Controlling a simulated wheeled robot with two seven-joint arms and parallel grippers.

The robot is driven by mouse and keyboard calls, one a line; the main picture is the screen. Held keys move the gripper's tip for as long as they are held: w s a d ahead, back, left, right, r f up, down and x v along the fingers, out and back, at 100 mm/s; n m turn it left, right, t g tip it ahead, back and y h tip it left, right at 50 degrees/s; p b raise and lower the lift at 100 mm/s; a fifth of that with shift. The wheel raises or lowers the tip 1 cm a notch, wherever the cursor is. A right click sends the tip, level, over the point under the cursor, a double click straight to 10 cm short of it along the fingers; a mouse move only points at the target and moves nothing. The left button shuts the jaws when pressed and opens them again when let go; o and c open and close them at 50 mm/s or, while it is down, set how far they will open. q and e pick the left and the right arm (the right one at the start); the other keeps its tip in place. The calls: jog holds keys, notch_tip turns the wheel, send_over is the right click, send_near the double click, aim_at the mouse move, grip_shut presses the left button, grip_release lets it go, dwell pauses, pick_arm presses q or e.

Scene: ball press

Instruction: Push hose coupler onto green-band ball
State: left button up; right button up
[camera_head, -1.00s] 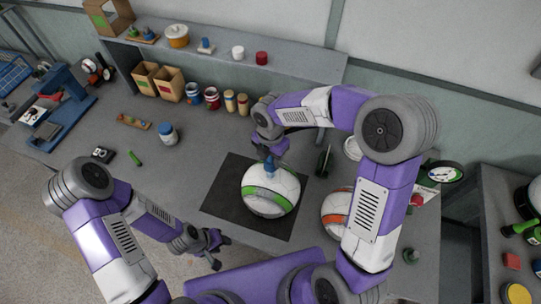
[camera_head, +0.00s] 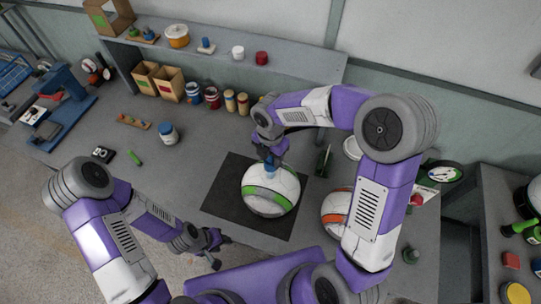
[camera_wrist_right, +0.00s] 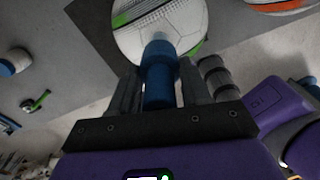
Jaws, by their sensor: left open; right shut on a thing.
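The green-band ball (camera_head: 270,190) is white with a green stripe and rests on a dark square mat (camera_head: 222,200) on the workbench. My right gripper (camera_head: 270,156) is above the top of the ball and is shut on the blue hose coupler (camera_wrist_right: 160,70). The coupler points down at the ball (camera_wrist_right: 190,25), and its lower end is at or close to the ball's top. I cannot tell whether it is seated there. My left gripper (camera_head: 217,246) is open and empty near the bench's front edge, left of and below the mat.
An orange-band ball (camera_head: 336,208) sits right of the mat, partly behind my right arm. Paint cans (camera_head: 211,97) and cardboard boxes (camera_head: 168,83) stand along the back under a shelf. A blue-and-white jar (camera_head: 168,133) stands on the left. The bench left of the mat is mostly clear.

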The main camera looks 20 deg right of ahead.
aim_at(271, 164)
jog(key=shift+f+b, duration=1.45)
jog(key=shift+f, duration=0.65)
jog(key=o, duration=1.1)
jog(key=shift+r, duration=0.1)
notch_tip(271, 164, up, 7)
jog(key=shift+r, duration=0.15)
